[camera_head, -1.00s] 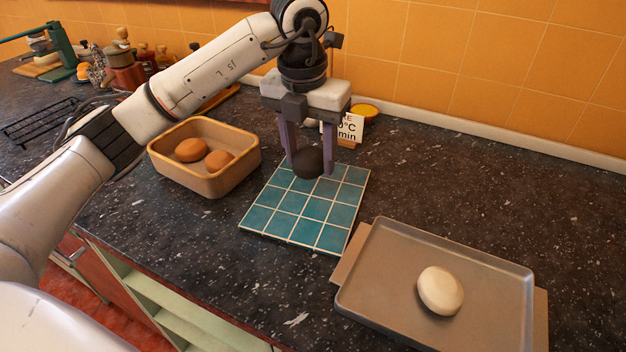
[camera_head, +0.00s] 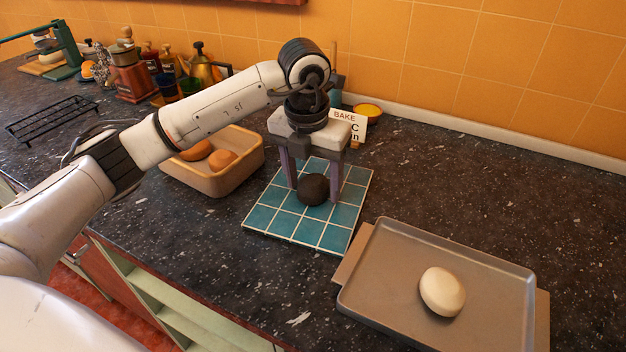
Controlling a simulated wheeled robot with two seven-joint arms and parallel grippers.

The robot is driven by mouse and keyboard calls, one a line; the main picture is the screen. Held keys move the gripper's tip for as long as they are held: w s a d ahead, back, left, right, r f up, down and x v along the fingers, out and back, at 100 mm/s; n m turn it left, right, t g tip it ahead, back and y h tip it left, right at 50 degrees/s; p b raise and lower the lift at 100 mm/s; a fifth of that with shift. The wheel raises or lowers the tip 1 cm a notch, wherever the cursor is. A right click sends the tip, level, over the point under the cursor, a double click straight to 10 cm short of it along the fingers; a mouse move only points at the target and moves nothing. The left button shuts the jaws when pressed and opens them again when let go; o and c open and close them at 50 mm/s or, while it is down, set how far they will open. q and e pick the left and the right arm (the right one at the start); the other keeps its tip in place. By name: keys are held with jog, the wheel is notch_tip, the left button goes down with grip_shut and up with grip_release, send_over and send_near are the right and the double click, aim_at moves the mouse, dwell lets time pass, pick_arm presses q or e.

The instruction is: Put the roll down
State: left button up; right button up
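A dark, almost black round roll (camera_head: 313,191) is between the two fingers of my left gripper (camera_head: 313,193). The fingers are shut on it, one at each side. The roll is low over the blue-green tiled trivet (camera_head: 285,224), at or just above its surface; I cannot tell whether it touches. A pale roll (camera_head: 442,291) lies on the grey baking tray (camera_head: 385,285) at the right. Two browner rolls, one of them this one (camera_head: 222,160), lie in the tan bin (camera_head: 212,182), partly hidden by my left arm. My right gripper is not in view.
A black wire rack (camera_head: 52,118) lies at the left, with jars and a grinder (camera_head: 133,78) behind. The dark counter right of the trivet is clear.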

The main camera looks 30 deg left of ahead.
aim_at(309, 185)
pick_arm(q)
notch_tip(309, 185, up, 12)
jog(key=s, duration=0.1)
jog(key=shift+s+r, duration=0.15)
jog(key=shift+s, duration=0.05)
dwell(0.4)
dwell(0.5)
